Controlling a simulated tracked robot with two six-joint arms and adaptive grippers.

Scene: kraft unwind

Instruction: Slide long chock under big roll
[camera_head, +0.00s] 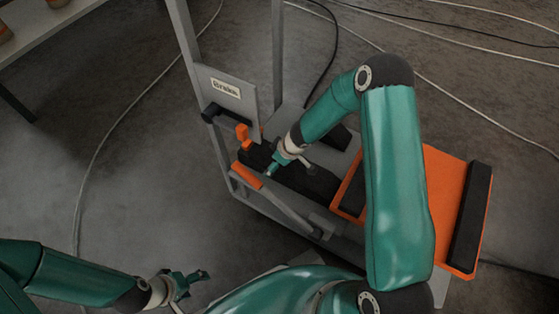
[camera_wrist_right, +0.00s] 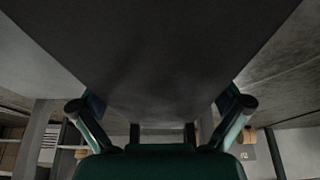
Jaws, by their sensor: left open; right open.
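My right gripper (camera_head: 288,164) is over a long dark bar (camera_head: 312,180) in the grey frame; contact cannot be told. In the right wrist view its two fingers (camera_wrist_right: 160,106) are spread apart, with a wide dark surface (camera_wrist_right: 160,55) filling the space above and between them. My left gripper (camera_head: 190,283) is open and empty, low at the left, away from the frame. An orange plate with a black strip (camera_head: 470,216) lies at the right, partly behind my right arm. I cannot tell which piece is the long chock. No big roll can be made out.
A grey metal frame (camera_head: 187,45) with a labelled plate (camera_head: 228,95) stands behind the right gripper. Orange blocks (camera_head: 243,133) sit beside the bar. Cables (camera_head: 120,115) cross the floor. A pale table (camera_head: 45,22) is at the upper left.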

